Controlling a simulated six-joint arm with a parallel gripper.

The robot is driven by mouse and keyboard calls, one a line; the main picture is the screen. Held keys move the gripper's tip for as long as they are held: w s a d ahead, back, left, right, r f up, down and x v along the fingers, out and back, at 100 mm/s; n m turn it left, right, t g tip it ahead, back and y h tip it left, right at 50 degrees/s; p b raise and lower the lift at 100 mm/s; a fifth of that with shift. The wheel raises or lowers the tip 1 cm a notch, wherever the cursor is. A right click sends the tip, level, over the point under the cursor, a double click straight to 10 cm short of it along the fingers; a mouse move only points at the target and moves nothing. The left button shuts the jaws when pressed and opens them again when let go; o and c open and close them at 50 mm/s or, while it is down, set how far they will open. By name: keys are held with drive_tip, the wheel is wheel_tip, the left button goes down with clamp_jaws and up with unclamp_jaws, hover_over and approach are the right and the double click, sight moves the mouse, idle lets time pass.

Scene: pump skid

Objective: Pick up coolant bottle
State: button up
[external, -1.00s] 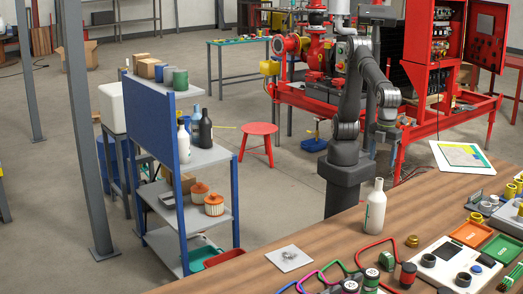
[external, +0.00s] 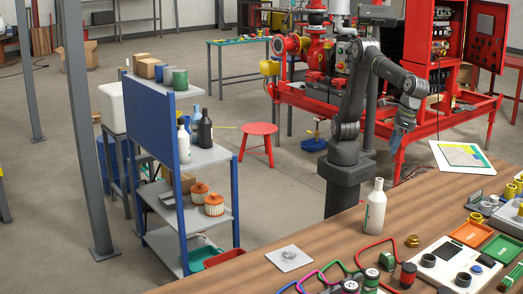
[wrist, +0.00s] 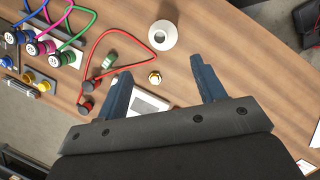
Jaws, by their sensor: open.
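A white bottle (external: 375,212) with a narrow neck stands upright on the wooden bench. In the wrist view the white bottle (wrist: 163,35) appears from above as a round white shape, beyond the fingertips. I cannot read its label, so I cannot tell if it is the coolant bottle. My gripper (external: 402,128) hangs above and to the right of it, apart from it.
A brass nut (wrist: 155,77), a red cable (wrist: 108,42) and a green block (external: 387,258) lie near the bottle. A square plate (external: 289,258) lies to its left. Other bottles, including a black one (external: 205,130), stand on the blue shelf rack (external: 158,125).

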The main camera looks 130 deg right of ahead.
sight(380, 179)
drive_tip(key=shift+n, duration=0.7)
drive_tip(key=x, duration=1.2)
drive_tip(key=shift+r, duration=0.1)
drive_tip(key=shift+x, duration=2.65)
drive_tip(key=shift+s+a, duration=0.1)
clamp_jaws()
